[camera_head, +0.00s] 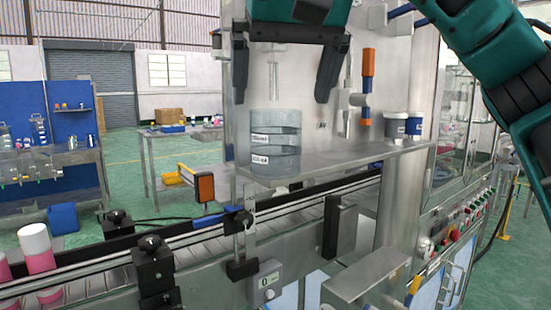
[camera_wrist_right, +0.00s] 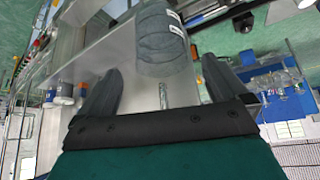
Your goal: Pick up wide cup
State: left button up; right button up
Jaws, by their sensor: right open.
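A wide grey translucent cup (camera_head: 275,128) with a white label stands on the metal shelf (camera_head: 335,164), near its left end. A similar labelled shape shows directly below it; I cannot tell if it is a second cup or a reflection. My right gripper (camera_head: 282,98) is open and empty, with its dark fingers spread above the cup, one to each side. In the right wrist view the cup (camera_wrist_right: 163,42) lies beyond the open fingers (camera_wrist_right: 160,82), roughly between them and apart from them. My left gripper is out of view.
Two smaller white-and-blue cups (camera_head: 395,125) stand at the shelf's right part. An orange-handled fitting (camera_head: 367,70) stands behind the shelf. A conveyor (camera_head: 200,243) runs below, with pink-and-white containers (camera_head: 36,245) at left. A control panel (camera_head: 460,220) is at right.

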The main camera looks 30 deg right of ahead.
aim_at(276, 126)
jog(key=shift+b+x, duration=1)
jog(key=shift+x, duration=2.5)
jog(key=shift+s+a, duration=0.1)
jog(key=shift+c, duration=0.2)
jog(key=c, duration=0.9)
